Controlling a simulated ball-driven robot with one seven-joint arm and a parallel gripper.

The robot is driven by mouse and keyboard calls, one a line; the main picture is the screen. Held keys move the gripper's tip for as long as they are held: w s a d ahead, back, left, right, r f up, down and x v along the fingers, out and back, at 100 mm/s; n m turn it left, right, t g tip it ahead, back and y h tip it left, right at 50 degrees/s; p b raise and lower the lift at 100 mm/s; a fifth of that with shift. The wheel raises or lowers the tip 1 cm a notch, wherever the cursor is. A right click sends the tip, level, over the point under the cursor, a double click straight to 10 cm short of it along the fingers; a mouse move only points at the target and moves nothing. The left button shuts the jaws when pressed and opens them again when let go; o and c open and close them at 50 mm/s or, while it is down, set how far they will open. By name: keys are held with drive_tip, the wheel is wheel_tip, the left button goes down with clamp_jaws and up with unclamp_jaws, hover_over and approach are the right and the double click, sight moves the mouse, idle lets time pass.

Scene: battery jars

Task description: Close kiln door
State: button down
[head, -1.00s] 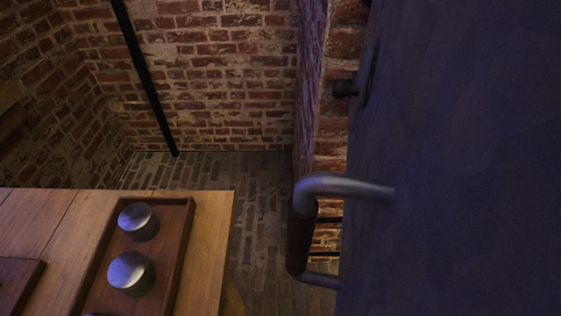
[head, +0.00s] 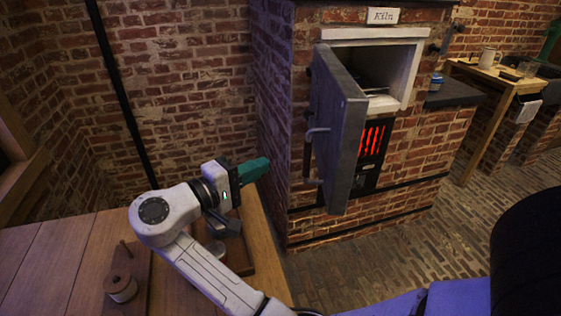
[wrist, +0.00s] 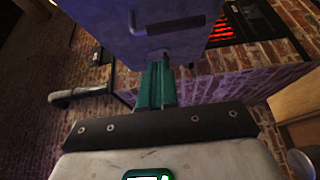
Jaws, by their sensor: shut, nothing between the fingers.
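The kiln (head: 340,225) is a brick block with a "Kiln" sign. Its grey metal door (head: 345,130) stands open, swung out toward me, and the pale-framed chamber shows behind it. A bar handle (head: 310,165) is on the door's left-facing outer side. My gripper (head: 262,169), with teal fingers, is shut and empty, left of the door and apart from it in the head view. In the wrist view the fingers (wrist: 156,85) point toward a grey panel, which appears to be the door (wrist: 150,40); whether they touch it cannot be told.
The wooden table (head: 60,240) lies under my arm, with a tray (head: 240,255) partly hidden by it and a spool-like piece (head: 120,288) at left. Glowing red bars (head: 372,140) show in the kiln front. A side table (head: 500,75) holds cups. Brick floor is open at right.

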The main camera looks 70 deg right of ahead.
sight(308, 149)
drive_tip(key=x, duration=0.3)
drive_tip(key=s+p+x, duration=0.1)
drive_tip(key=x, duration=0.3)
drive_tip(key=s+a+r+x, duration=0.1)
drive_tip(key=x, duration=0.3)
drive_tip(key=shift+s+d+p, duration=0.2)
drive_tip(key=shift+p, duration=0.1)
drive_tip(key=shift+s+d, duration=0.2)
drive_tip(key=shift+s, duration=0.15)
